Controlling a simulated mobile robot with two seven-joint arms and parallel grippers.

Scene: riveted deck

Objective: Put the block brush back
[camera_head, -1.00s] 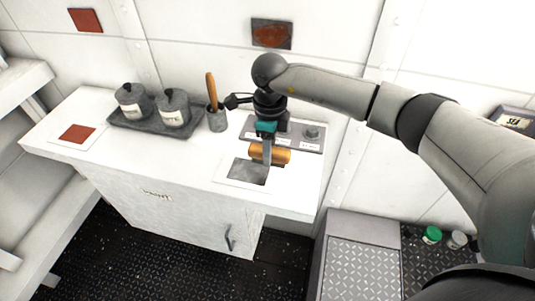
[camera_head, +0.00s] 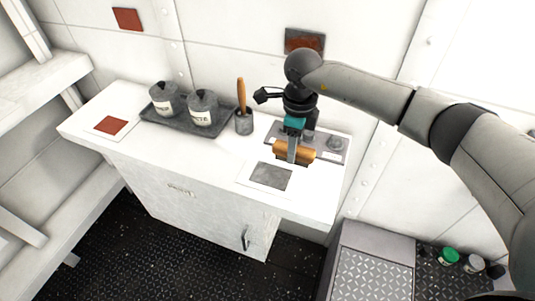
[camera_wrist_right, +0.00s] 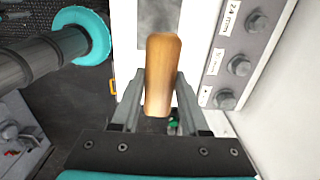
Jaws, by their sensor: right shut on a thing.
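The block brush shows as a wooden block (camera_head: 294,153), orange-brown, above the counter near its right end. My right gripper (camera_head: 292,150) is shut on it. In the right wrist view, the wooden block (camera_wrist_right: 161,75) sits between the two fingers (camera_wrist_right: 158,108), and no bristles can be made out. In the head view the block overlaps the front edge of a grey rack (camera_head: 332,148) with round knobs; whether it touches anything below is unclear. A grey square (camera_head: 271,177) on a white sheet lies in front of it. My left gripper is out of view.
On the white counter (camera_head: 215,165) stand a tray (camera_head: 152,116) with two lidded pots and a grey cup (camera_head: 244,124) holding a wooden-handled tool. A red square (camera_head: 110,125) lies at the left. The counter's front middle is clear. A grey step (camera_head: 372,270) stands at lower right.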

